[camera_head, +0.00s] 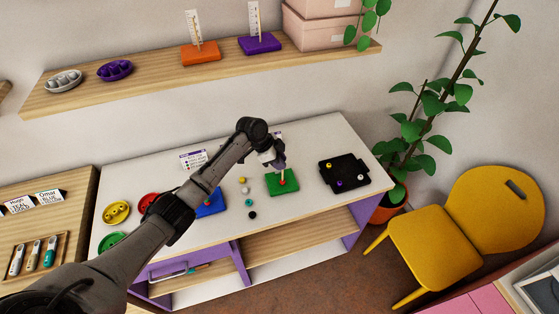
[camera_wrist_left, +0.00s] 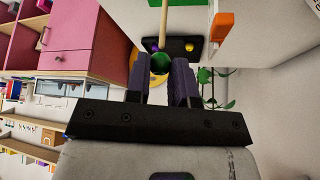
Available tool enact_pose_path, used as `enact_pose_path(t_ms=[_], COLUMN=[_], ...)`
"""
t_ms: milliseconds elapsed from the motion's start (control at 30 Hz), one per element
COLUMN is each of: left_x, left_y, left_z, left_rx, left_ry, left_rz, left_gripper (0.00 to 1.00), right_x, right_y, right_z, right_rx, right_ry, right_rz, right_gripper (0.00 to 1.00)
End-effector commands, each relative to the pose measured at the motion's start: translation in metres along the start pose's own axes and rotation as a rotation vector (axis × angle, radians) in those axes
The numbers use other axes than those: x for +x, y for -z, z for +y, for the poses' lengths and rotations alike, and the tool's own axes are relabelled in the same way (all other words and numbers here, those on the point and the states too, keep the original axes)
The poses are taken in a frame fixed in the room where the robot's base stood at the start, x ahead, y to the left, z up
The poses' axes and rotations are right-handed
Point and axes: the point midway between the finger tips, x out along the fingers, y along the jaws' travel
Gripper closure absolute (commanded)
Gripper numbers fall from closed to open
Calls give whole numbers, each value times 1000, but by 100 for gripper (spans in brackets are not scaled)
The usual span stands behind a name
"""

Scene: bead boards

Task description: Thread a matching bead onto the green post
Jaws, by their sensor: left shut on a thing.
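The green board (camera_head: 275,190) lies on the white table, with a small reddish spot near its middle. My left gripper (camera_head: 279,163) is above it in the head view. In the left wrist view my left gripper (camera_wrist_left: 161,75) is shut on a green bead (camera_wrist_left: 161,64). A pale wooden post (camera_wrist_left: 165,22) runs up to the bead in that view. I cannot tell whether its tip is inside the bead or just behind it. The fingers hide the bead in the head view. My right gripper is not in view.
Loose beads, including a yellow (camera_head: 242,180) and a black one (camera_head: 253,214), lie left of the green board. A blue board (camera_head: 211,208) is farther left. A black tray (camera_head: 343,173) with beads lies right. Yellow (camera_head: 116,212) and green dishes (camera_head: 111,243) stand at the left end.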

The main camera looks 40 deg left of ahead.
Motion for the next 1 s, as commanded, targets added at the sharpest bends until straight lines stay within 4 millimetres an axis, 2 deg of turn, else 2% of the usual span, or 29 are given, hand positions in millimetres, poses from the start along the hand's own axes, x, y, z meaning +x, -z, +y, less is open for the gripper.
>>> enact_pose_path(t_ms=[1000], left_x=[9], left_y=[-5], left_z=[0], left_rx=[0], left_ry=[0], left_rz=[0], left_gripper=[100], right_x=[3], right_y=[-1], right_z=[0], right_rx=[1], right_ry=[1], right_rz=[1], right_gripper=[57])
